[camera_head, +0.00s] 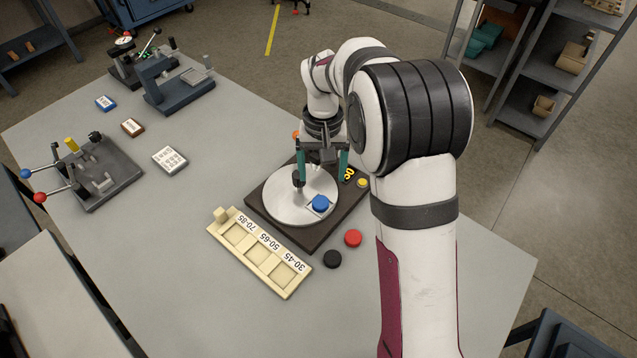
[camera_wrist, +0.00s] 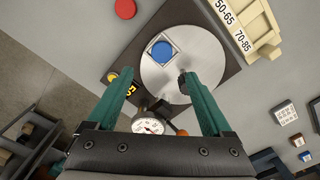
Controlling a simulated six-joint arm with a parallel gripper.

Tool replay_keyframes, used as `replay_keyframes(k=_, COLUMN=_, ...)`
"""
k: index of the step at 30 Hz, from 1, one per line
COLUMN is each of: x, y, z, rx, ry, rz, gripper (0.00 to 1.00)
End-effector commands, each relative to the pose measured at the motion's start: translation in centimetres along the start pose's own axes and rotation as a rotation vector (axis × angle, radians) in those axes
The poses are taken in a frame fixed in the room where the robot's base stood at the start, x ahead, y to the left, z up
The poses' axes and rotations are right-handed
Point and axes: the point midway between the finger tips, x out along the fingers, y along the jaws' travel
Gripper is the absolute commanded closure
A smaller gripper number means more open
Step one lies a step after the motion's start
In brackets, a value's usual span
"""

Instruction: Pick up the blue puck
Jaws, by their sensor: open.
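The blue puck (camera_head: 320,202) sits in a pale square holder on the round silver plate (camera_head: 283,206) of a dark square base. In the wrist view the blue puck (camera_wrist: 162,51) lies ahead of the fingers, upper middle. My gripper (camera_head: 322,165) is over the far part of the plate, with its green fingers apart and nothing between them. In the wrist view my gripper (camera_wrist: 160,85) is open, and the puck is apart from both fingers. A dial gauge (camera_wrist: 148,123) shows beneath and between the fingers.
A cream tray (camera_head: 286,292) with labelled slots is in front. The table's front middle is clear.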

Motion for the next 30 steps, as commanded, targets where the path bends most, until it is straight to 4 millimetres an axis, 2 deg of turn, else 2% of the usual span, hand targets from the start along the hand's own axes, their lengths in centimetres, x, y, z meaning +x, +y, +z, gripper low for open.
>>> replay_keyframes(k=3, x=2.8, y=0.0, z=0.1, rx=0.000, ry=-0.003, rz=0.000, gripper=0.16)
replay_keyframes(k=8, x=4.9, y=-0.1, z=0.1, rx=0.002, ry=-0.002, rz=-0.001, gripper=0.16)
replay_keyframes(k=14, x=8.8, y=-0.3, z=0.4, rx=0.002, ry=-0.001, rz=-0.001, gripper=0.16)
replay_keyframes(k=17, x=9.6, y=-0.3, z=0.3, rx=0.002, ry=0.001, rz=-0.001, gripper=0.16)
replay_keyframes(k=23, x=9.7, y=-0.3, z=0.4, rx=0.002, ry=0.001, rz=-0.001, gripper=0.16)
replay_keyframes(k=30, x=9.8, y=-0.3, z=0.5, rx=0.002, ry=-0.003, rz=-0.001, gripper=0.59)
